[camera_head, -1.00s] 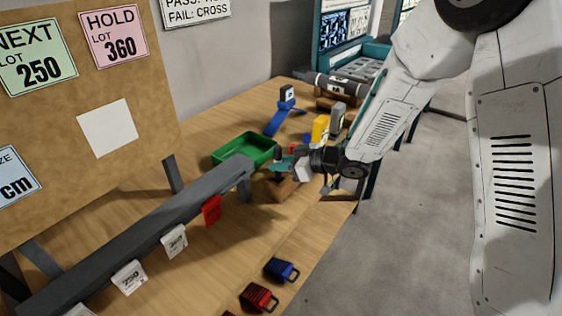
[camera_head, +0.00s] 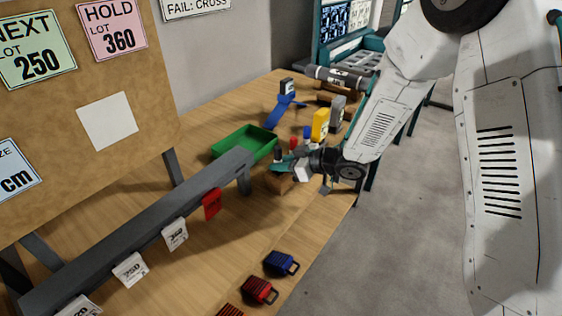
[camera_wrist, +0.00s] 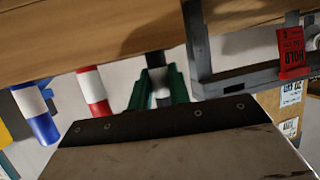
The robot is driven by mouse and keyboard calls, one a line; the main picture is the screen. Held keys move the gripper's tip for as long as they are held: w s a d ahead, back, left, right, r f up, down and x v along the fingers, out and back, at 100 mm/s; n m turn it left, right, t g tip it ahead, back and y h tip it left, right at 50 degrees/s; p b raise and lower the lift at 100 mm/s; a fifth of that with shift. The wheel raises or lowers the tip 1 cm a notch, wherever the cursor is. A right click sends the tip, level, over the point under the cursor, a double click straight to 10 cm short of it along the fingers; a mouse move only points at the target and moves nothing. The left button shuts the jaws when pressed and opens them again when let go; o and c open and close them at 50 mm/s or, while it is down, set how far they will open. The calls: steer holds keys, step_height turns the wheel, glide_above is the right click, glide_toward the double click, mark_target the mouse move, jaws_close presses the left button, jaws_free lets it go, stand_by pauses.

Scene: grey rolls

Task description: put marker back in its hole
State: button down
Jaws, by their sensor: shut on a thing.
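My gripper (camera_head: 286,164) is shut on a dark marker (camera_wrist: 155,62), which shows between the green fingers in the wrist view. In the head view the marker's dark top (camera_head: 277,153) stands up roughly upright at the fingertips. A brown wooden block (camera_head: 279,184) lies just below the gripper. The marker's lower end and any hole beneath it are hidden, so I cannot tell whether it is in the block. A red-and-white marker (camera_wrist: 92,92) and a blue-and-white marker (camera_wrist: 36,112) stand beside the held one in the wrist view.
A green tray (camera_head: 245,142) lies behind the gripper. A grey rail (camera_head: 140,235) with hanging tags, one a red tag (camera_head: 211,204), runs along the left. A yellow object (camera_head: 320,125) stands behind the gripper. Blue (camera_head: 281,263) and red (camera_head: 260,290) padlock-like pieces lie near the front edge.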

steer(key=shift+f, duration=0.4)
steer(key=c, duration=1.2)
jaws_free()
steer(key=shift+c, duration=0.2)
steer(key=v, duration=0.7)
steer(key=shift+s+d, duration=0.2)
steer(key=shift+d, duration=0.15)
